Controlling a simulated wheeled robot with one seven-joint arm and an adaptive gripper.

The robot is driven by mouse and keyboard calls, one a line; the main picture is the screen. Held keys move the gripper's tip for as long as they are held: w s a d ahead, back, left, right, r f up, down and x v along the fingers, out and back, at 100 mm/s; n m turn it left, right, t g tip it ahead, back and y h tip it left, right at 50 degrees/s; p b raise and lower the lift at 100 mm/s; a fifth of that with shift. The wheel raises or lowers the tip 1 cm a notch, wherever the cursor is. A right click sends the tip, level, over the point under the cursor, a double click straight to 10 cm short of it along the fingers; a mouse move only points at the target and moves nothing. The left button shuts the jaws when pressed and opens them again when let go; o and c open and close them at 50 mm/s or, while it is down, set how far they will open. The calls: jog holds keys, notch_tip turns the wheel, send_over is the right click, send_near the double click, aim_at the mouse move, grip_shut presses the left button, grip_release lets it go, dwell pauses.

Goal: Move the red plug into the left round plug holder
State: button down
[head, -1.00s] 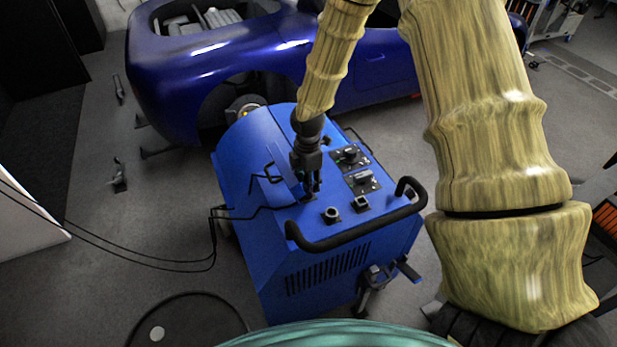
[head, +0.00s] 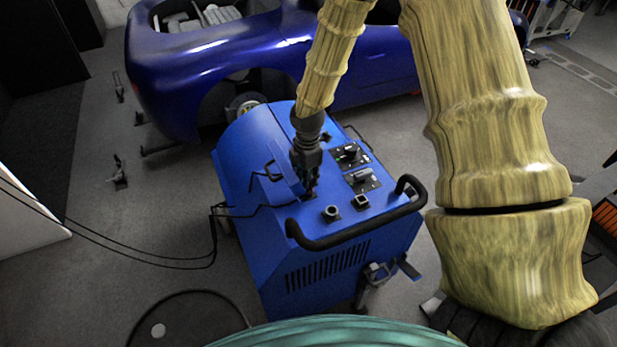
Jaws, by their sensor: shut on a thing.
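The blue dynamometer cart (head: 250,160) stands in the middle of the head view. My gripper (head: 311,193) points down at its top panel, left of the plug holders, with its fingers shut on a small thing. That thing is mostly hidden between the fingers; a faint reddish tint there fits the red plug. It is low at the panel, and I cannot tell whether it still touches its seat. A round plug holder (head: 332,212) sits on the panel in front and to the right of my gripper. A squarish holder (head: 361,201) is right of it.
A black handle bar (head: 340,240) curves around the cart's near edge. Switch plates (head: 362,180) lie right of my gripper. Black cables (head: 150,262) run from the left to the cart. A blue car (head: 220,70) stands behind.

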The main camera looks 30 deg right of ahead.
jog(key=shift+r+p, duration=0.3)
jog(key=shift+r, duration=0.15)
jog(key=shift+r, duration=0.15)
jog(key=shift+r+p, duration=1.1)
jog(key=shift+r, duration=0.05)
jog(key=shift+s, duration=0.1)
jog(key=s+d+p, duration=0.1)
jog(key=s+d, duration=0.1)
jog(key=s, duration=0.8)
jog(key=shift+s+d, duration=0.15)
jog(key=shift+d, duration=0.05)
dwell(1.1)
jog(key=shift+f, duration=0.1)
jog(key=shift+f, duration=0.35)
jog(key=shift+f+b, duration=0.5)
jog(key=shift+f, duration=1)
dwell(0.7)
